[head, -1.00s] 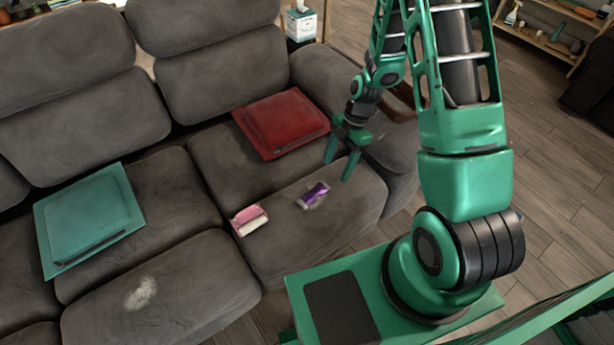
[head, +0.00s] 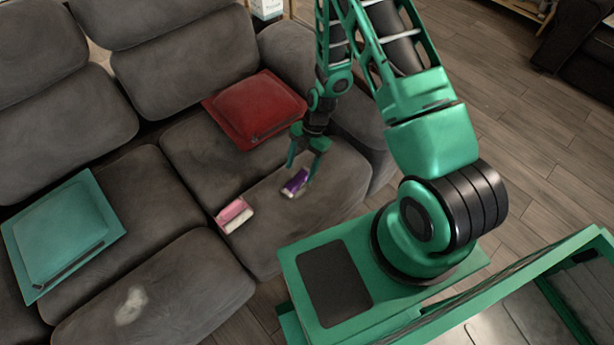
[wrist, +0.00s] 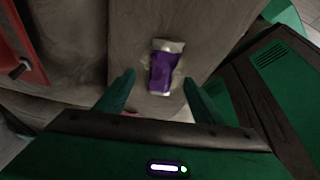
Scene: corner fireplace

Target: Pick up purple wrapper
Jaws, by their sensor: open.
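The purple wrapper (head: 295,183), with silvery ends, lies on the right seat cushion of the grey sofa (head: 330,185). My gripper (head: 301,168) is open and points down just above and behind it; the gap between them is hard to judge. In the wrist view the purple wrapper (wrist: 161,68) shows whole, ahead of and between the two green fingertips (wrist: 157,82). Nothing is between the fingers.
A pink and white item (head: 234,215) lies left of the wrapper near the cushion's edge. A red cushion (head: 255,108) lies behind my gripper. A teal cushion (head: 62,235) lies far left. A pale stain (head: 131,305) marks the front left seat.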

